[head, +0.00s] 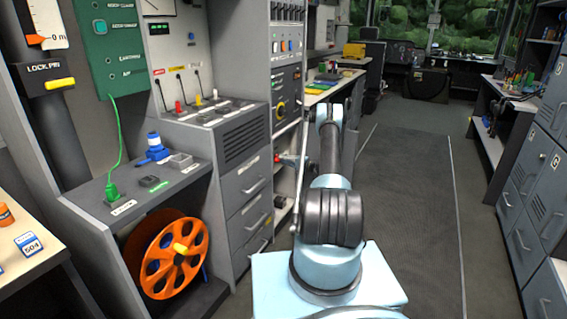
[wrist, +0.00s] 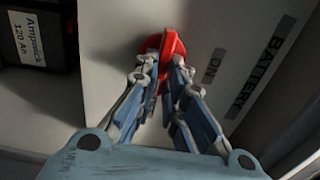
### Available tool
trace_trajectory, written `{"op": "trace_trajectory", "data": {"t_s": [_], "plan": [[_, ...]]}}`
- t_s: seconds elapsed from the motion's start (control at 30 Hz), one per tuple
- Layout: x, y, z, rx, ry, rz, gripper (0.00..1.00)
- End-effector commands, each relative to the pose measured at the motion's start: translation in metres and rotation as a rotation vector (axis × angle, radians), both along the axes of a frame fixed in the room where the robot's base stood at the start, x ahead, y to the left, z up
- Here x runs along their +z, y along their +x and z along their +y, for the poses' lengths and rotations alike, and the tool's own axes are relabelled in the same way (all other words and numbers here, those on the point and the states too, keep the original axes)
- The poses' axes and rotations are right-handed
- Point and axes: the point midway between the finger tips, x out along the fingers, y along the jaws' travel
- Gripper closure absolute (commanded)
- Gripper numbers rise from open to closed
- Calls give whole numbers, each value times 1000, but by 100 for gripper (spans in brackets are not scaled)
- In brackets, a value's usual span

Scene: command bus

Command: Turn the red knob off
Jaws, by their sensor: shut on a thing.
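The red knob (wrist: 172,43) is at the top middle of the wrist view, on a pale panel marked BATTERY and ON. My gripper (wrist: 162,68) is shut on the knob, with a finger on each side of its handle. The handle runs roughly up and down in this view, and its lower part is partly hidden between the fingers. In the head view, my gripper (head: 291,160) reaches left into the cabinet opening, and a bit of red from the knob (head: 277,158) shows at its tip.
A black battery box (wrist: 35,35) labelled Ampstack 120 Ah sits left of the panel. Grey drawers (head: 247,190) stand just left of my arm. An orange cable reel (head: 160,255) is at the lower left. The aisle floor (head: 405,190) to the right is clear.

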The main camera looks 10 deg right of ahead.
Motion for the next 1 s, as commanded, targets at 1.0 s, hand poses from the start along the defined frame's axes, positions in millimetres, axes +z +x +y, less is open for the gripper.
{"op": "trace_trajectory", "data": {"t_s": [1.0], "plan": [[-1, -45, -65, -5, -2, 0, 70]]}}
